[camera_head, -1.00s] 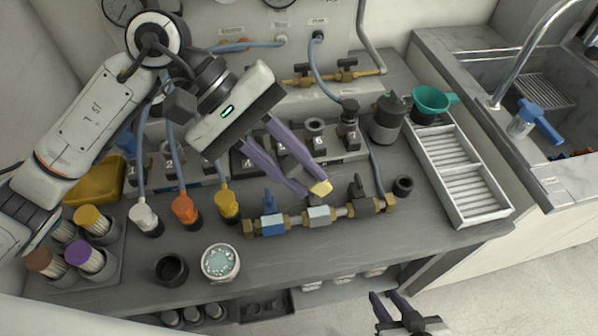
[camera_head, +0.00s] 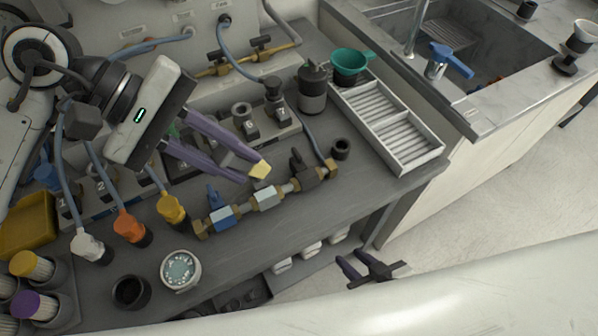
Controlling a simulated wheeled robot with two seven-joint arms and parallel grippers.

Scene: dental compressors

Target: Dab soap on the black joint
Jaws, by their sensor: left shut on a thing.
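My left gripper (camera_head: 255,172) is shut on a small yellow sponge piece (camera_head: 260,171). The sponge is just above or behind the pale middle joint of a pipe line on the bench; I cannot tell if they touch. The line has a blue joint (camera_head: 222,216), a pale joint (camera_head: 265,199) and a black joint (camera_head: 313,173) between brass fittings. The black joint is right of the sponge, apart from it. A white pot with bluish foam (camera_head: 180,270) stands at the front of the bench. My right gripper (camera_head: 349,269) is open and empty, low beyond the bench's front edge.
A black cup (camera_head: 131,292) stands left of the pot. A black ring (camera_head: 341,149) lies past the pipe's right end. A white slatted tray (camera_head: 431,160), a green funnel (camera_head: 350,66) and a dark canister (camera_head: 312,92) are at the right. Hoses with colored plugs are at left.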

